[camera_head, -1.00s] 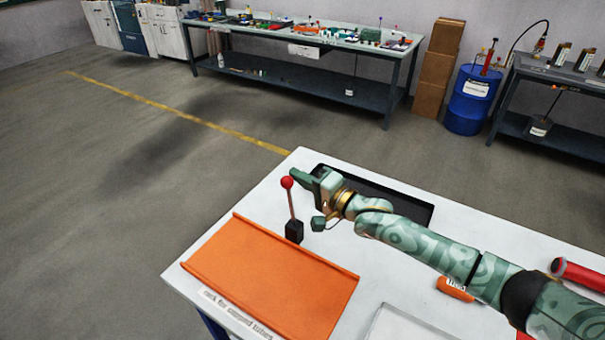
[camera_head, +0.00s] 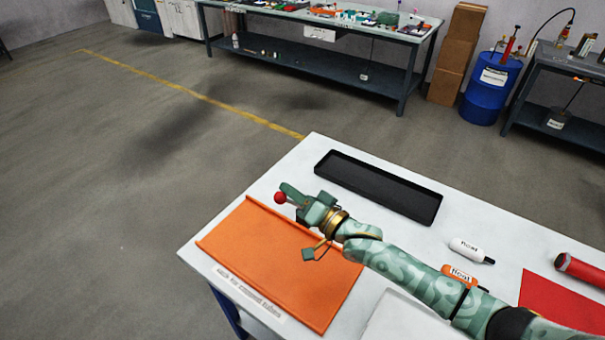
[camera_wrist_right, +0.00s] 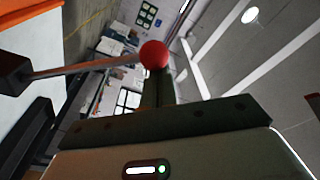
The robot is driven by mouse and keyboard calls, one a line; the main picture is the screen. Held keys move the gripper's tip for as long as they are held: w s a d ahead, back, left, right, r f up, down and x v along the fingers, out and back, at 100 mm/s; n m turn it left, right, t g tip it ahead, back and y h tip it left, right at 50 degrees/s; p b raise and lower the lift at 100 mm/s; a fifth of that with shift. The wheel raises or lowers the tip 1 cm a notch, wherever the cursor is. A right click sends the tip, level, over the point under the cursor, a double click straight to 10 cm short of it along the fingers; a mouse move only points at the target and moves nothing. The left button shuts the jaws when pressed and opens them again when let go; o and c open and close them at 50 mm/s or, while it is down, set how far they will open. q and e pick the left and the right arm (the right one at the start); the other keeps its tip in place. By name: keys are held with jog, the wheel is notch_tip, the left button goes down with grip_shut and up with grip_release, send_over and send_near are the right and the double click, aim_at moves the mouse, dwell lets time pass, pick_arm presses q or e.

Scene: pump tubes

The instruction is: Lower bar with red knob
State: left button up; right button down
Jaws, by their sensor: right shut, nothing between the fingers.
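The red knob (camera_head: 280,197) shows just left of my right gripper (camera_head: 289,192) in the head view, at the left side of the white table. The bar and its black base are mostly hidden behind that gripper there. In the right wrist view the red knob (camera_wrist_right: 154,54) is at the tip of a thin bar (camera_wrist_right: 85,69), which runs left to a black base (camera_wrist_right: 14,74). My right gripper's fingers (camera_wrist_right: 158,88) are shut and empty, close against the knob; I cannot tell whether they touch. My left gripper is out of view.
A white float (camera_head: 470,250), an orange float (camera_head: 459,275) and a red cylinder (camera_head: 582,269) lie to the right. The table's left edge is near.

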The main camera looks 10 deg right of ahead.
jog(key=s+a+f+n+y+b, duration=0.1)
jog(key=s+a+f+n+b, duration=0.3)
jog(key=f, duration=0.6)
jog(key=shift+s+a+f+n+y+b, duration=0.35)
jog(key=shift+s+a+n, duration=0.65)
jog(key=shift+n, duration=0.5)
notch_tip(320, 180, up, 5)
jog(key=p, duration=0.4)
jog(key=v, duration=0.9)
jog(key=shift+w+d+f, duration=0.15)
jog(key=shift+d+f, duration=0.2)
jog(key=shift+f, duration=0.1)
